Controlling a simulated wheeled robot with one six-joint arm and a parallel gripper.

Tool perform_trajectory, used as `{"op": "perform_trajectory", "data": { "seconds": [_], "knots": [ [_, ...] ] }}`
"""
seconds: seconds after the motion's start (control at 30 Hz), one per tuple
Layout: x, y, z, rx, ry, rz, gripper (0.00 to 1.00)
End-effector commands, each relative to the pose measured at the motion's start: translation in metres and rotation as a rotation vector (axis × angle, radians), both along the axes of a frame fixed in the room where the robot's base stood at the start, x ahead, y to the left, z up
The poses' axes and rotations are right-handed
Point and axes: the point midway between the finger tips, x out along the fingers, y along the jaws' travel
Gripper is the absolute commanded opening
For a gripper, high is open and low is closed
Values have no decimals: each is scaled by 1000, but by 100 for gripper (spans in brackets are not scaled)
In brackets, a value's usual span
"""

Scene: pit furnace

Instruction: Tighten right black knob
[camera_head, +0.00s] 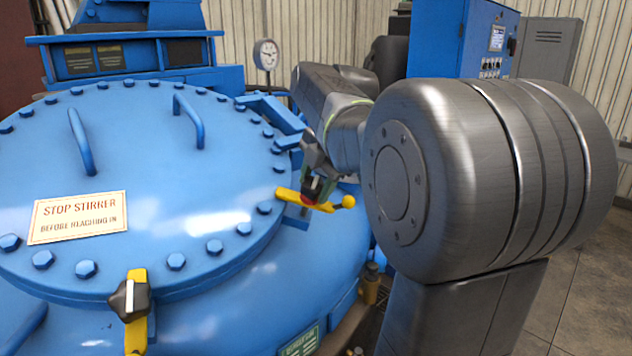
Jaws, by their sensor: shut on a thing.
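The right yellow clamp bar (288,195) lies at the right rim of the blue round lid (150,215), with a yellow ball end at its right. My gripper (317,190) comes down over this bar from above and is shut on the right black knob. The fingers hide most of that knob, so its turn angle cannot be read. A patch of red shows by the fingertips. Another black knob (127,300) sits on a yellow clamp (137,338) at the lid's front edge, apart from my gripper.
The lid carries two raised handles (190,118), a stop-stirrer sign (78,217) and bolts around its rim. A round gauge (266,54) stands behind it. A blue control cabinet (440,40) is at the back right. Open floor (575,290) lies at the right.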

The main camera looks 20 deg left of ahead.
Motion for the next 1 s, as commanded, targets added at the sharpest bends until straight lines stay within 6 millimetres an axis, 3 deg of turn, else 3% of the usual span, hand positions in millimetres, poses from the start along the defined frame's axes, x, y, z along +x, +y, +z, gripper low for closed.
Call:
{"op": "perform_trajectory", "data": {
  "seconds": [1.0],
  "knots": [
    [-2, -2, 1, 142, 315, -813, 24]
  ]
}}
